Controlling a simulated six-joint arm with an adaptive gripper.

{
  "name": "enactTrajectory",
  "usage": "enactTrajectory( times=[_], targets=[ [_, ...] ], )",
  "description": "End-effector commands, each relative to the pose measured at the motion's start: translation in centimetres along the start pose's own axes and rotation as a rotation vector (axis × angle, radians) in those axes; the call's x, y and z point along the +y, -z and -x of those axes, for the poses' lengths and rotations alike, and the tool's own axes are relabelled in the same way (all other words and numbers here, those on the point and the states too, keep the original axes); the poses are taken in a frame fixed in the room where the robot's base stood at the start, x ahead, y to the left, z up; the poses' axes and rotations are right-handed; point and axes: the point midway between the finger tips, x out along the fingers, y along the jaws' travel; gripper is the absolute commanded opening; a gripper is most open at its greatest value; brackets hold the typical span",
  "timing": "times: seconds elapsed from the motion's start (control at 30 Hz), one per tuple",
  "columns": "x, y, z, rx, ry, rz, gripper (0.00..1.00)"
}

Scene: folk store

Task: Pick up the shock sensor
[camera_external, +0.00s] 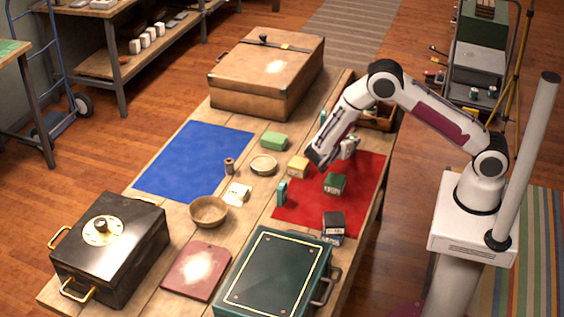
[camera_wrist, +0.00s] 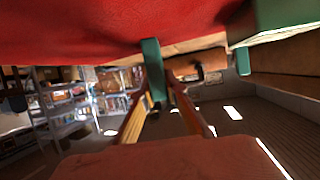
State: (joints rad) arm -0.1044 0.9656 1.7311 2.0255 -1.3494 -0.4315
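No readable label marks the shock sensor, so I cannot tell for certain which item it is. A slim teal upright piece (camera_wrist: 153,70) stands on the red mat straight ahead of my gripper (camera_wrist: 161,92) in the wrist view, which looks upside down. My fingers appear apart, one on each side of this piece; contact cannot be told. In the external view my gripper (camera_external: 346,148) is low over the mat's far part. A teal piece (camera_external: 323,117) shows just beyond it, and another teal piece (camera_external: 282,193) stands at the mat's left edge.
The red mat (camera_external: 300,213) also holds a dark green box (camera_external: 335,184) and a black box (camera_external: 333,222). A yellow box (camera_external: 298,166) is near my wrist. A wooden tray (camera_external: 378,117) lies beyond my gripper. The blue mat (camera_external: 195,160) is bare.

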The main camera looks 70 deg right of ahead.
Motion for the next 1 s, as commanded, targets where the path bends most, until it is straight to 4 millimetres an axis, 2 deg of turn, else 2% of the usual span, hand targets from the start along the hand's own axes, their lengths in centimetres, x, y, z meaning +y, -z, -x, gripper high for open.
enactTrajectory(
  times=[0.57,0.77,1.0],
  targets=[
    [0.0,0.6,0.3,0.0,0.0,-0.001,0.0],
    [0.0,2.2,0.9,0.0,0.001,-0.002,0.0],
    [0.0,5.0,2.1,0.0,0.001,-0.003,0.0]
  ],
)
